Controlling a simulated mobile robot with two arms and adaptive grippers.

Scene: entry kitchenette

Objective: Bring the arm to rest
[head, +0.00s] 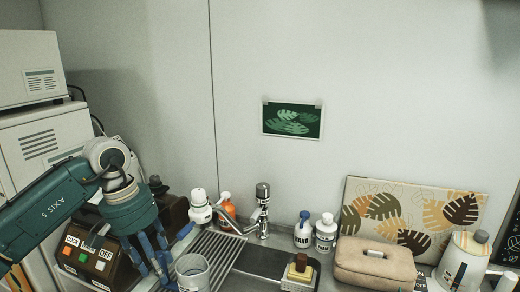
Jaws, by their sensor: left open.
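My left arm comes in from the left, teal with a white joint. Its gripper (152,264) has blue fingers, points down and is open, with nothing seen between the fingers. It hangs in front of a brown box with COOK and OFF labels (98,258) and just left of a clear cup (193,272). I cannot tell whether the fingers touch the cup or the surface. My right gripper is not in view.
A metal drying rack (222,250), a sink tap (263,212), soap bottles (303,230), a sponge holder (299,273), a beige bag (375,262) and a white kettle (462,258) crowd the counter. A leaf-patterned board (360,198) leans against the wall. The space above is free.

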